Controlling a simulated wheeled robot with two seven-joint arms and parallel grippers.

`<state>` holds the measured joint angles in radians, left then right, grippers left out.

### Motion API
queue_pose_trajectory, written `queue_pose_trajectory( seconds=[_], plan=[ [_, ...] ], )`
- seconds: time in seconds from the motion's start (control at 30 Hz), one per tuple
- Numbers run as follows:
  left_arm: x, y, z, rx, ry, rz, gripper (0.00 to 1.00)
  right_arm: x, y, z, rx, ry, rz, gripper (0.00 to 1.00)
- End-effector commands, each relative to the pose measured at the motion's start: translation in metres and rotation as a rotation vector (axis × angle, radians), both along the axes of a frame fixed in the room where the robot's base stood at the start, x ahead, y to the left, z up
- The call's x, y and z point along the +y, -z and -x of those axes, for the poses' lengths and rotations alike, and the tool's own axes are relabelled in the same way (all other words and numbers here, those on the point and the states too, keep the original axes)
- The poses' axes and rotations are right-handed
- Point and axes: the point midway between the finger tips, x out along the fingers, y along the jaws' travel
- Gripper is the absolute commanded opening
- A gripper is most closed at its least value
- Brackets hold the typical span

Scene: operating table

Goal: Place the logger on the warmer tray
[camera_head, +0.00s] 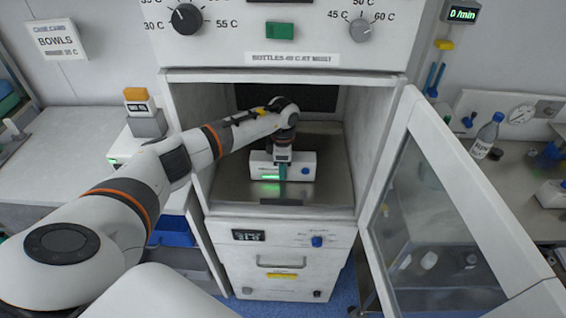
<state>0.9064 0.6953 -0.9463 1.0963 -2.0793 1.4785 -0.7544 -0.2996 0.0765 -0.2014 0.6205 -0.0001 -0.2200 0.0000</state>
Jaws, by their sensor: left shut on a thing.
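The fingers and wrist hide part of the box. The warmer tray (234,189) is the grey metal surface below it. The box looks level and low over the tray; I cannot tell whether it touches. My right gripper is not in view.
The warmer's glass door (440,210) stands open to the right. The compartment's side walls are close to my left arm. A bottle (487,136) stands on the right counter. An orange-topped grey block (146,120) stands on the left. Bare tray shows on both sides of the box.

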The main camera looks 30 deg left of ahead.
Motion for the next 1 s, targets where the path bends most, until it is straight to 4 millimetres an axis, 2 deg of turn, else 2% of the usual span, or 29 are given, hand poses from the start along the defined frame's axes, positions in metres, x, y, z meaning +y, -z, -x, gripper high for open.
queue_pose_trajectory(
  seconds=[0.33, 0.37, 0.5, 0.87, 1.0],
  plan=[
    [0.0, 0.005, 0.0, 0.0, 0.001, 0.0, 0.19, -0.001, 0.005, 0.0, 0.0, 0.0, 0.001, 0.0],
    [0.0, 0.005, 0.0, 0.001, 0.001, -0.001, 0.47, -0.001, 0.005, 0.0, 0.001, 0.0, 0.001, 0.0],
    [0.0, 0.004, 0.0, 0.001, 0.0, -0.001, 0.67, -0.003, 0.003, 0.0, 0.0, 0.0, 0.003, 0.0],
    [0.0, -0.002, 0.0, 0.0, 0.0, 0.0, 0.67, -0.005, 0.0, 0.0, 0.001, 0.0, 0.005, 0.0],
    [0.001, -0.022, -0.001, -0.003, 0.002, -0.001, 0.67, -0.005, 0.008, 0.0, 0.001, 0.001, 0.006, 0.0]
  ],
)
